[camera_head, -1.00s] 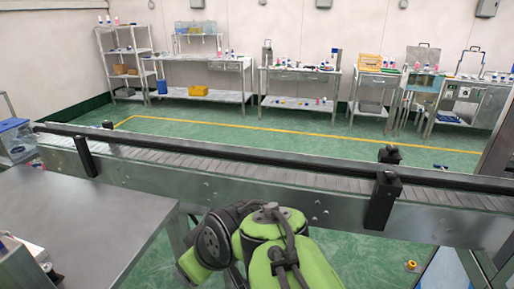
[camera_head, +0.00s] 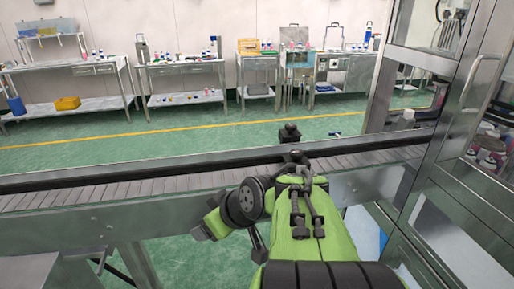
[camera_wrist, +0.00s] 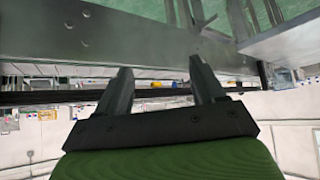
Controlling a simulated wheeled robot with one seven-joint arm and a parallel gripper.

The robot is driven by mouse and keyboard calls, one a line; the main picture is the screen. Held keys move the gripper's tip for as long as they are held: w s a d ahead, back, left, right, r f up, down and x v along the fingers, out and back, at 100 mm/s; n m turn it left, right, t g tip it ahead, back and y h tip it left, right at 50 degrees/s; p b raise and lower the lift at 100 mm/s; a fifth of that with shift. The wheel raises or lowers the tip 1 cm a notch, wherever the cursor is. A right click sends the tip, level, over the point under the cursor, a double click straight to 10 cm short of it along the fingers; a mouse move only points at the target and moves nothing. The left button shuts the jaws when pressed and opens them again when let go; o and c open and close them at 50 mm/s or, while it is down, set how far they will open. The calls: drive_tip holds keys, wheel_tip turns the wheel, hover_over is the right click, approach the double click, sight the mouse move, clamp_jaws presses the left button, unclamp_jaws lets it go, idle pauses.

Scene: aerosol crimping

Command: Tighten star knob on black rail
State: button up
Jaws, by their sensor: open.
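The black rail (camera_head: 110,175) runs along the conveyor in the head view, and my green arm covers part of it. A small black knob-like fitting (camera_head: 289,133) stands up at the rail's far side, just beyond my arm; its star shape is too small to make out. In the wrist view my gripper (camera_wrist: 158,76) is open and empty, its two fingers apart beside the conveyor's metal side. A dark bar (camera_wrist: 35,98), which looks like the rail, passes behind the fingers there. My gripper is hidden by my arm in the head view.
The conveyor (camera_head: 80,196) crosses in front of me. A metal-framed machine cabinet (camera_head: 455,140) stands close on the right. A steel table edge (camera_head: 25,272) shows at lower left. Workbenches (camera_head: 185,75) line the far wall, with clear green floor before them.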

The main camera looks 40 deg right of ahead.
drive_tip(key=d+f+m+t+b, duration=0.1)
drive_tip(key=d+f+t+b, duration=0.15)
drive_tip(key=d, duration=0.55)
drive_tip(key=m+t+h+b, duration=0.5)
drive_tip(key=t+h, duration=0.1)
drive_tip(key=h, duration=0.1)
approach(300, 159)
drive_tip(key=p+x, duration=0.1)
drive_tip(key=x, duration=0.2)
drive_tip(key=p+x, duration=0.2)
drive_tip(key=x, duration=0.2)
drive_tip(key=p+x, duration=0.1)
drive_tip(key=x, duration=0.3)
drive_tip(key=shift+w+d+r, duration=0.15)
drive_tip(key=shift+w+r, duration=0.1)
drive_tip(key=shift+w+d+f, duration=0.15)
drive_tip(key=shift+w, duration=0.15)
drive_tip(key=shift+c, duration=0.2)
drive_tip(key=shift+f+h, duration=0.1)
drive_tip(key=shift+h, duration=0.2)
drive_tip(key=c, duration=1)
